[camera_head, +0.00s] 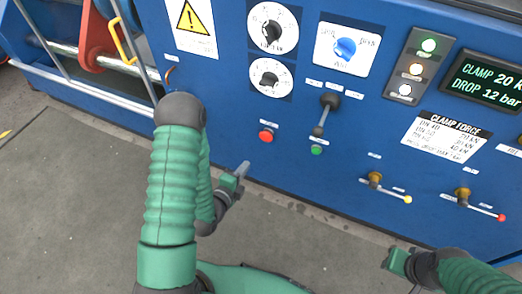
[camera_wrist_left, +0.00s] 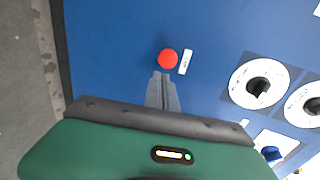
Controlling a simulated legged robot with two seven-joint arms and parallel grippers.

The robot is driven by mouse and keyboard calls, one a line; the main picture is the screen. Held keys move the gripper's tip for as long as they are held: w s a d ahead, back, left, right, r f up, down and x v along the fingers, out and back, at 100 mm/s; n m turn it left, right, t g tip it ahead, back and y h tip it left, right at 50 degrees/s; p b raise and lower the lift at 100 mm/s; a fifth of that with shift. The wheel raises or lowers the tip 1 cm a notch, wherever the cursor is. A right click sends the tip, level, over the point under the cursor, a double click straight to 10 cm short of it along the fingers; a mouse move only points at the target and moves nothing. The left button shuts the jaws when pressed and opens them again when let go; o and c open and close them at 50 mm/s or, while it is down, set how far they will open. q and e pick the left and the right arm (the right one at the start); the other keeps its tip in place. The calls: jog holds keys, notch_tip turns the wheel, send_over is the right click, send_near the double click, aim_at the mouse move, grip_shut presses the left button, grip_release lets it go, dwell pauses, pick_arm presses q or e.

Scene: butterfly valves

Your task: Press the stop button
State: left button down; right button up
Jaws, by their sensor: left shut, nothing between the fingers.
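The red stop button (camera_head: 266,135) is a small round knob on the blue panel, with a white label beside it. It also shows in the left wrist view as a red disc (camera_wrist_left: 167,58) just beyond the fingertips. My left gripper (camera_head: 243,168) is shut and empty, below and left of the button in the head view. In the wrist view its closed fingers (camera_wrist_left: 162,77) point at the panel just under the red disc; a small gap seems to remain, and contact is not clear. My right gripper (camera_head: 397,262) is low at the right, its fingers mostly hidden.
The blue panel (camera_head: 230,110) also bears a green button (camera_head: 316,150), a black-knobbed lever (camera_head: 325,113), two white dials (camera_head: 272,28), a blue knob (camera_head: 345,48), and two small valve handles (camera_head: 375,178). Grey floor (camera_head: 70,200) lies open at the left.

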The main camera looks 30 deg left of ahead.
aim_at(265, 139)
pick_arm(q)
jog(key=b+x, duration=0.2)
jog(key=x, duration=0.2)
jog(key=b+x, duration=0.3)
jog(key=x, duration=0.1)
jog(key=b+x, duration=0.3)
jog(key=x, duration=0.2)
jog(key=shift+w+a+r, duration=0.1)
jog(key=shift+w+r, duration=0.1)
jog(key=shift+r, duration=0.2)
jog(key=shift+w+r, duration=0.1)
jog(key=shift+w, duration=0.3)
jog(key=shift+b, duration=0.3)
